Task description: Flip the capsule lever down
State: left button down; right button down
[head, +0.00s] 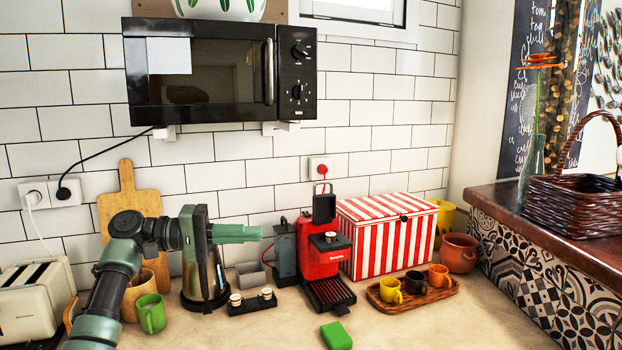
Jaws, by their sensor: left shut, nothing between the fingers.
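The red coffee machine (318,258) stands on the counter below the microwave, with a black drip tray at its front. My left gripper (258,233) is shut and empty, pointing right. In the picture it is left of the machine, near the dark water tank (285,252), and lower than the lever. A gap shows between the gripper and the lever. My right gripper is not in view.
A red-striped box (390,238) stands right of the machine. A wooden tray (412,294) with three cups is in front of it. A green block (336,336) lies near the front. A small black stand (252,304) and green mug (151,313) are at left. The microwave (215,72) hangs above.

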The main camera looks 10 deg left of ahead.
aim_at(324, 205)
jog(key=i+j, duration=0.15)
jog(key=i, duration=0.35)
jog(key=i+j, duration=0.15)
jog(key=i, duration=0.3)
jog(key=i+j, duration=0.1)
jog(key=i, duration=0.4)
